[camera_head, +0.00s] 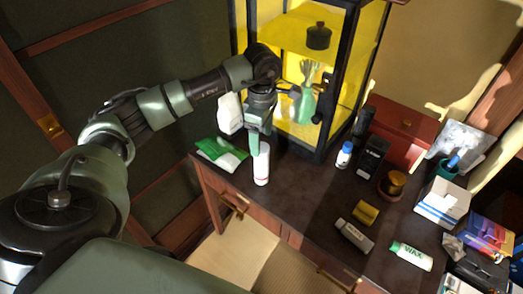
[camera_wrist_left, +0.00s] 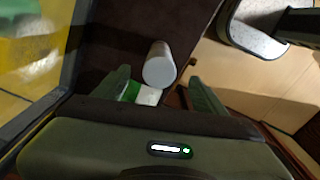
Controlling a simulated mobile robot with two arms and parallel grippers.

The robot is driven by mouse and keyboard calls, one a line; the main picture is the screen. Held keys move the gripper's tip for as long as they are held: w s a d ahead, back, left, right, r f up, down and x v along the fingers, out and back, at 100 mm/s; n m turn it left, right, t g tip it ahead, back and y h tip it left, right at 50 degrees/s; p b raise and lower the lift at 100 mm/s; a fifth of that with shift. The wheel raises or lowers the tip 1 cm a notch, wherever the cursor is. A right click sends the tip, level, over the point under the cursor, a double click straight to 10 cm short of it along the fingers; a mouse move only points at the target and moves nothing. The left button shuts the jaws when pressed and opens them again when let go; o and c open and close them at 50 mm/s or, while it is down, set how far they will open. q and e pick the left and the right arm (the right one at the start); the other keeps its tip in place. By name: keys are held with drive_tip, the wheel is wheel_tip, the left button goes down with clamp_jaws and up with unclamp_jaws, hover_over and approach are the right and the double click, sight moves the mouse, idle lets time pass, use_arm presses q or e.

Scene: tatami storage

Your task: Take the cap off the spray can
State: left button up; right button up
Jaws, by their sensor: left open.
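A white cylinder (camera_head: 261,168), which looks like the spray can, stands upright near the front left edge of the dark desktop. It has small reddish marking low on its side. My left gripper (camera_head: 255,143) points down just above and behind its top, open and empty. In the left wrist view, the white can (camera_wrist_left: 159,66) lies between the lines of the two spread fingers, beyond their tips (camera_wrist_left: 160,84). The top looks plain white, and I cannot make out a seam between cap and body. Contact is not visible. My right gripper is not in view.
A green and white packet (camera_head: 221,153) lies left of the can. A black-framed cabinet (camera_head: 327,130) with yellow inside stands close behind. A blue-capped bottle (camera_head: 344,156), a yellow box (camera_head: 365,213) and a wax tube (camera_head: 410,256) are to the right.

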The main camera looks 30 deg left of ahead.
use_arm(q)
wheel_tip(320, 180, down, 5)
drive_tip(key=shift+r+p, duration=0.15)
drive_tip(key=shift+p, duration=0.7)
drive_tip(key=shift+f, duration=0.45)
drive_tip(key=c, duration=1.4)
drive_tip(key=shift+r, duration=0.1)
